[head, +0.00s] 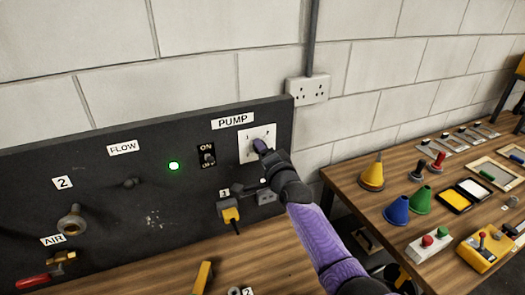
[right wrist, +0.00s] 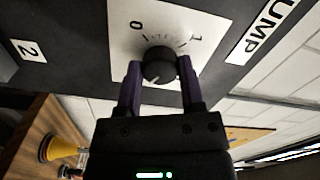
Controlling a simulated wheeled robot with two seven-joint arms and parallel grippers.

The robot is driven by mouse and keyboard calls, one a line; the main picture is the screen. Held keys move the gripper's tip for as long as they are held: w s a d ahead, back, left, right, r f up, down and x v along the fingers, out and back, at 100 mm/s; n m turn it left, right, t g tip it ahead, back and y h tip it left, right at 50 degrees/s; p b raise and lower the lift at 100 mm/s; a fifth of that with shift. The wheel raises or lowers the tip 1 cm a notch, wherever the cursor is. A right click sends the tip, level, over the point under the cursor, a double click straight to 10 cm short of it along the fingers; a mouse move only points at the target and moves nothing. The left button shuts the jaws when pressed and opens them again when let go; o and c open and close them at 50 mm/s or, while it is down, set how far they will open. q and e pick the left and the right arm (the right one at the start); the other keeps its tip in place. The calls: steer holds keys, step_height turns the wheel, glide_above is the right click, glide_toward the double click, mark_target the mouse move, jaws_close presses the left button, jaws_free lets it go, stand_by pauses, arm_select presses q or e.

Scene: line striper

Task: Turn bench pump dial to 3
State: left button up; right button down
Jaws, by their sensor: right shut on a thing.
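The pump dial (right wrist: 159,64) is a round black knob on a white plate (right wrist: 122,38), which also shows in the head view (head: 245,151) under the PUMP label. My right gripper (head: 261,146) is at the plate and hides the knob in the head view. In the right wrist view its two purple fingers (right wrist: 159,82) stand on either side of the knob, shut on it. The digits 0 and 1 show on the plate in that view. A 3 is not visible there, and I cannot tell surely which number the dial points at. My left gripper is out of view.
Left of the plate on the black panel are an ON/OFF switch (head: 208,155) and a lit green lamp (head: 174,166). A yellow plug (head: 231,215) sits below. A wooden table (head: 350,180) at right holds cones and other tools.

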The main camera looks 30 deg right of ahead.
steer(key=shift+m, duration=1.9)
steer(key=shift+c, duration=1.1)
jaws_free()
steer(key=s+p, duration=0.2)
steer(key=s, duration=0.8)
steer(key=shift+a, duration=0.3)
